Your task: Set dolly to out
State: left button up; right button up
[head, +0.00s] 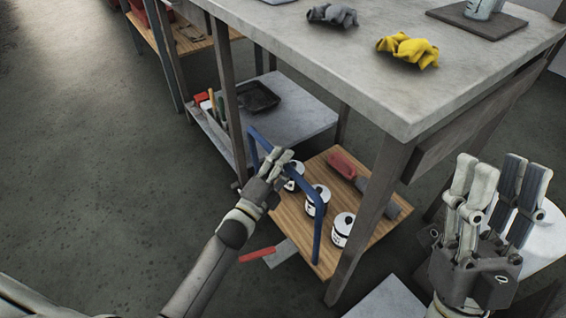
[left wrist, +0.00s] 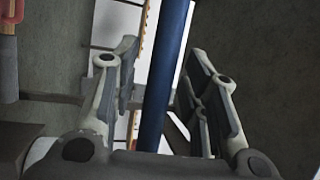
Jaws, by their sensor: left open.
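The dolly is a low wooden platform (head: 292,214) under the grey table, with a blue tube handle (head: 318,215) at its near side. Several white cans with dark labels (head: 342,229) stand on it, along with a red item. My left gripper (head: 280,158) is at the handle's top bar with its fingers spread. In the left wrist view the blue bar (left wrist: 165,80) runs between the two open finger pairs (left wrist: 160,75), with gaps showing on both sides. My right gripper (head: 499,172) is raised at the right, open and empty, fingers pointing up.
The grey table (head: 300,45) carries grey gloves (head: 332,14) and yellow gloves (head: 408,49). Its near leg (head: 365,215) stands beside the dolly. A lower shelf (head: 290,118) holds a black tray (head: 258,97). A red-handled tool (head: 258,254) lies by the dolly. Floor at left is clear.

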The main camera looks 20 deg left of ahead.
pick_arm(q)
jog(key=shift+w, duration=0.2)
grip_shut()
dwell(0.4)
